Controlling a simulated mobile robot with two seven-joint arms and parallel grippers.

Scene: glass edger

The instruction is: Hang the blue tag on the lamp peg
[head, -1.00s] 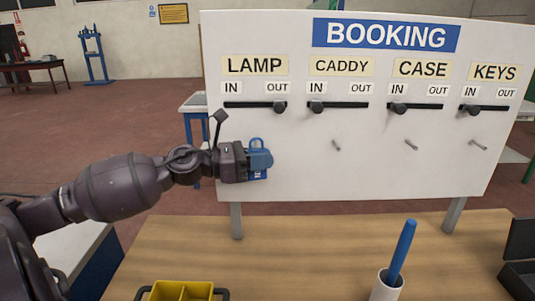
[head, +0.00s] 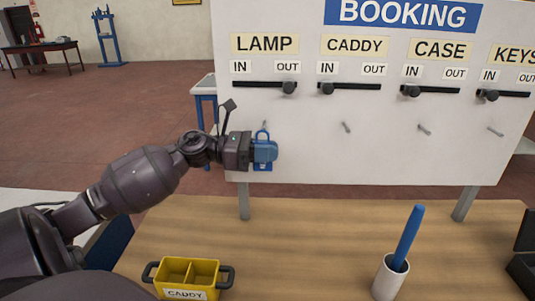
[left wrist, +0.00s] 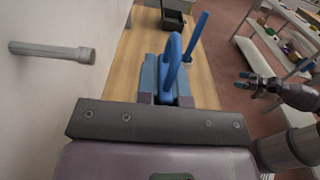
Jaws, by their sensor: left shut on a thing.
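The blue tag (head: 263,165) hangs upright from my left gripper (head: 265,151), which is shut on it in front of the board's left part. The tag's loop (head: 262,135) stands up above the blue fingers. The lamp peg (head: 265,124) shows just above the loop, below the LAMP label (head: 264,43). The loop looks just below the peg, and I cannot tell the depth gap. In the left wrist view the loop (left wrist: 172,62) stands apart from a grey peg (left wrist: 52,51), which sticks out of the board on the left. My right gripper (left wrist: 243,81) is open and empty, far off.
The white booking board (head: 310,165) carries sliders above its pegs, with the caddy peg (head: 346,127) to the right. On the wooden table (head: 310,240) below stand a yellow caddy (head: 188,272) and a white cup (head: 390,278) with a blue stick.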

